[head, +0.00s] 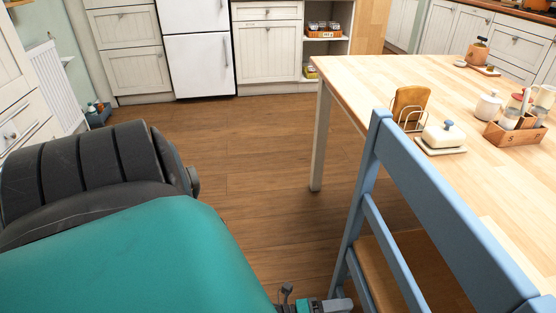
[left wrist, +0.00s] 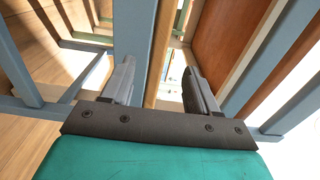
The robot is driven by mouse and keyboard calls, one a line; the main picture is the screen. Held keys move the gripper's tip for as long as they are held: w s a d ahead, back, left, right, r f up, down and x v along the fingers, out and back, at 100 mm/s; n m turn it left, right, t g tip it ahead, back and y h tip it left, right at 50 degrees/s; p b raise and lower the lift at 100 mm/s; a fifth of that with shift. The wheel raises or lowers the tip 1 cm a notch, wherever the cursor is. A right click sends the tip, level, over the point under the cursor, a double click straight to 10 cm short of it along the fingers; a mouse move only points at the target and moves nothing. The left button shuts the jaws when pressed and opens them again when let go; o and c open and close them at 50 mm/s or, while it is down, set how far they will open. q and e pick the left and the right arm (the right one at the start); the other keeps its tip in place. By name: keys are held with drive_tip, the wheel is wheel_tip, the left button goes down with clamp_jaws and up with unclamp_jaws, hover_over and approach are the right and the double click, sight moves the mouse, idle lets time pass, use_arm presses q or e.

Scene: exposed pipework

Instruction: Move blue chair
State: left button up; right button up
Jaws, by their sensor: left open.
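The blue chair (head: 452,215) stands at the right of the head view, its slatted back toward me and its brown wooden seat (head: 400,262) beyond the back. My left gripper (head: 318,304) shows only in part at the bottom edge of the head view, low beside the chair's left side. In the left wrist view the left gripper (left wrist: 160,82) is open. A blue upright of the chair (left wrist: 134,35) and a brown wooden edge show between its two fingers. I cannot tell whether either finger touches the chair. My right gripper is not in view.
A light wooden table (head: 350,75) stands just beyond the chair, with a toast rack (head: 410,105), a butter dish (head: 443,135) and a condiment caddy (head: 515,135) on it. Open wooden floor (head: 250,150) lies left of the table. Cabinets and a white fridge (head: 198,65) line the back.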

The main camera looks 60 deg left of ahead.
use_arm(q)
drive_tip(key=shift+s+a, duration=0.2)
drive_tip(key=shift+s, duration=0.35)
